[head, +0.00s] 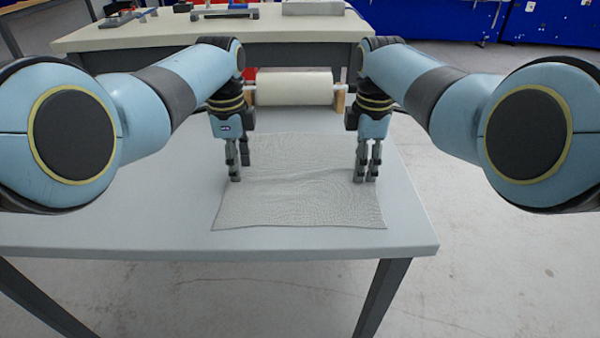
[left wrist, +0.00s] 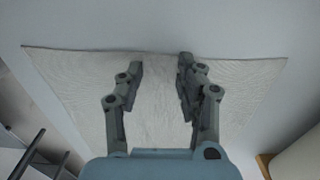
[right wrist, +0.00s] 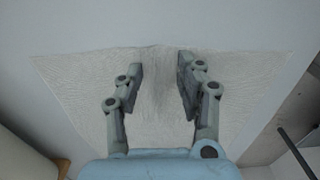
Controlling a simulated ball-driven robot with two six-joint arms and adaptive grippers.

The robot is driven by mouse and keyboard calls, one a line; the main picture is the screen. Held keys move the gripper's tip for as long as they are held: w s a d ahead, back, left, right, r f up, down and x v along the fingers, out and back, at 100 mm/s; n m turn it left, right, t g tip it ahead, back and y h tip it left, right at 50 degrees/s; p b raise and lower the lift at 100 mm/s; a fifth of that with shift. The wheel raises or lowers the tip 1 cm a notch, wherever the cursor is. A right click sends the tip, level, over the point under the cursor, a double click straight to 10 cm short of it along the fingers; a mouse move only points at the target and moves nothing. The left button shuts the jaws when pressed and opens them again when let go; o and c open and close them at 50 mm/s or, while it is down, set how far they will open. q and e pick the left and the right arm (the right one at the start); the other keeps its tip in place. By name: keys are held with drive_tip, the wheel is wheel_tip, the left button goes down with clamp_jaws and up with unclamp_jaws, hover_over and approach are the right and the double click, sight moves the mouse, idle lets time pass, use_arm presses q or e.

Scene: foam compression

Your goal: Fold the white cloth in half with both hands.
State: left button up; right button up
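The white cloth (head: 300,203), greyish with a fine wavy texture, lies spread on the table, with a faint ridge across it between my grippers. My left gripper (head: 240,173) points down at the cloth's left side. In the left wrist view its fingers (left wrist: 160,65) are apart, with cloth below and between them. My right gripper (head: 366,181) points down at the cloth's right side. In the right wrist view its fingers (right wrist: 160,65) are also apart, with cloth (right wrist: 80,90) and a shallow crease between them. Whether the fingertips touch the cloth is unclear.
The grey table (head: 130,225) is clear on both sides and in front of the cloth. A cream roll (head: 294,88) on a wooden holder stands behind it, between my arms. Another table (head: 130,32) with small items stands farther back.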

use_arm(q)
drive_tip(key=shift+s+f, duration=0.1)
drive_tip(key=shift+f, duration=0.1)
drive_tip(key=c, duration=0.7)
use_arm(e)
drive_tip(key=shift+s+f, duration=0.1)
drive_tip(key=shift+f, duration=0.1)
clamp_jaws()
use_arm(q)
clamp_jaws()
drive_tip(key=shift+s+f, duration=0.1)
use_arm(e)
drive_tip(key=shift+s+f, duration=0.1)
drive_tip(key=shift+f, duration=0.05)
